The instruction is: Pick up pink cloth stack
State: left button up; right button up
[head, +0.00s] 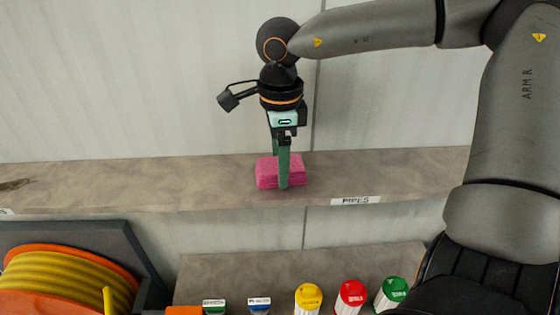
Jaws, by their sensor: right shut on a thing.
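The pink cloth stack (266,175) is a small layered block on the upper shelf, near the middle of the head view. My right gripper (284,178) points down at it from above, with green fingers. It is shut on the stack, and one finger covers part of the stack's front. The other finger is mostly hidden behind. The stack appears to be at shelf level; I cannot tell whether it touches the shelf. My left gripper is not in view.
The upper shelf (120,185) is mostly bare and carries a label (355,201) on its front edge. On a lower shelf (220,270) stand yellow (308,297), red (351,294) and green-capped containers (393,290). A yellow hose reel (65,280) is at lower left.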

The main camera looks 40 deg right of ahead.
jog(key=c, duration=0.4)
jog(key=shift+o, duration=0.2)
jog(key=shift+r, duration=0.15)
pick_arm(q)
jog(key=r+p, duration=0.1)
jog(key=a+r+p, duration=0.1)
jog(key=p, duration=0.1)
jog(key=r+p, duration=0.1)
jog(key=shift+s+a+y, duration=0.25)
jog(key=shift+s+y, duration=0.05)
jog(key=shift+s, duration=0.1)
pick_arm(e)
notch_tip(320, 180, up, 28)
jog(key=o, duration=0.8)
jog(key=shift+c, duration=0.2)
jog(key=c, duration=0.6)
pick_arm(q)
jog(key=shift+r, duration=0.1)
